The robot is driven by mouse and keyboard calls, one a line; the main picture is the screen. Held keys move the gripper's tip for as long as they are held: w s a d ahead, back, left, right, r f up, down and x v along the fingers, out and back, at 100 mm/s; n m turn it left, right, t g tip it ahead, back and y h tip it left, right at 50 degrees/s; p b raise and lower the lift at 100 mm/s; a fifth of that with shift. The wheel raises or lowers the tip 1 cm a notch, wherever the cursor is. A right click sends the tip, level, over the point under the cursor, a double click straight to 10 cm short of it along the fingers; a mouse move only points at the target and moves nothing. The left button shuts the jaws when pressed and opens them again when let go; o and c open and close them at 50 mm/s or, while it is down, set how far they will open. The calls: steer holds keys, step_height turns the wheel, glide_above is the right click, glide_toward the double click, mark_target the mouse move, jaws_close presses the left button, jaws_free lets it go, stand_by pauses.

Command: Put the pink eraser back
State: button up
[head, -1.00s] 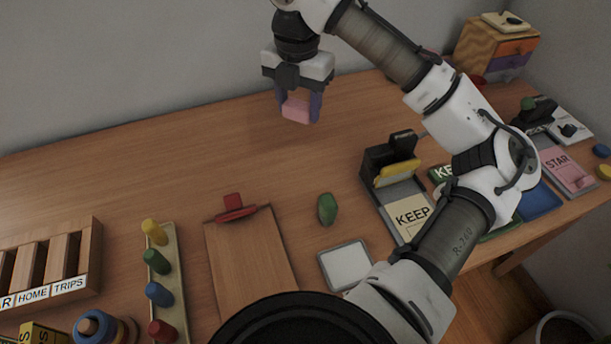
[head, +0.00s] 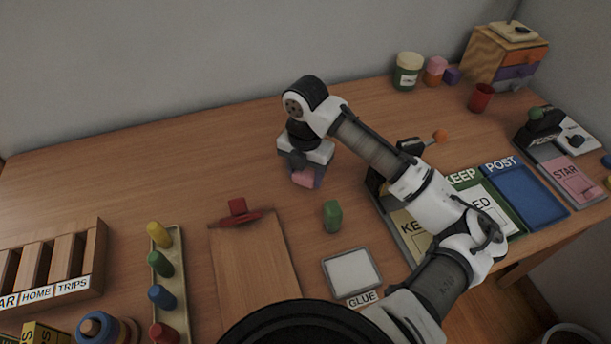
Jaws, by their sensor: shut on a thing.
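My gripper (head: 305,181) is over the middle of the table, seen from behind and above. It is shut on the pink eraser (head: 303,180), a small pink block that shows between and below the fingers. Whether the eraser touches the table or hangs just above it, I cannot tell. The green block (head: 333,216) stands on the table to the right of and nearer than my gripper. A wooden board with a red clip (head: 238,211) lies to the left and nearer.
A small tray labelled GLUE (head: 352,270) lies in front. KEEP and POST trays (head: 530,197) are at right, partly behind my arm. At the back right are a green jar (head: 408,72), a red cup (head: 480,97) and a drawer box (head: 507,58). The back left table is clear.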

mark_target(305, 173)
steer(key=shift+f, duration=0.9)
steer(key=shift+f, duration=0.15)
steer(key=o, duration=1)
step_height(305, 173, up, 12)
steer(key=shift+r, duration=0.2)
steer(key=shift+f, duration=0.1)
